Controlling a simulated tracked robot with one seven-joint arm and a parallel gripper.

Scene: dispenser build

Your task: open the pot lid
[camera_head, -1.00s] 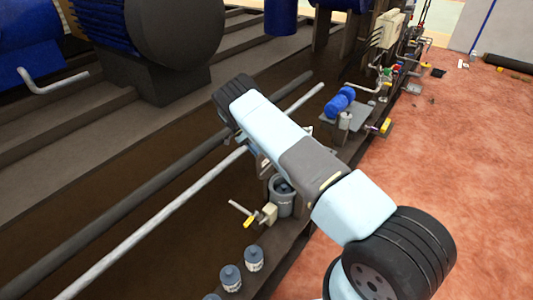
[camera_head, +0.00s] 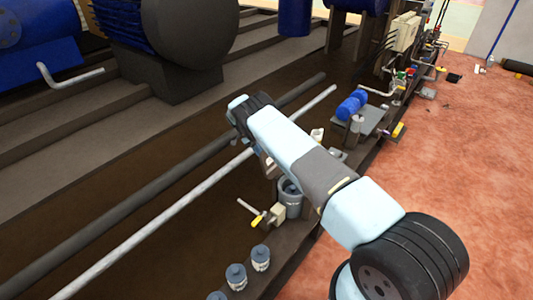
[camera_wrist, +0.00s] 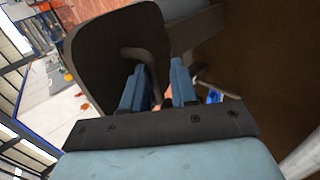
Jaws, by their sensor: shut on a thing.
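A grey pot (camera_head: 289,206) stands at the machine's near edge in the head view, just below my arm. Its round top shows, with something dark inside. In the wrist view a dark, flat, rounded lid (camera_wrist: 95,45) with a curved handle (camera_wrist: 133,53) fills the upper left. My gripper (camera_wrist: 158,85) has its blue fingers at the handle and is shut on it. In the head view my arm hides the gripper, and I cannot make out the lid clearly.
A small valve with a yellow end (camera_head: 258,221) is left of the pot. Several grey bottle-like fittings (camera_head: 261,258) stand below it. A long pale pipe (camera_head: 170,219) runs behind. A blue cylinder (camera_head: 352,104) sits farther along the edge. The reddish floor (camera_head: 450,180) at right is mostly clear.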

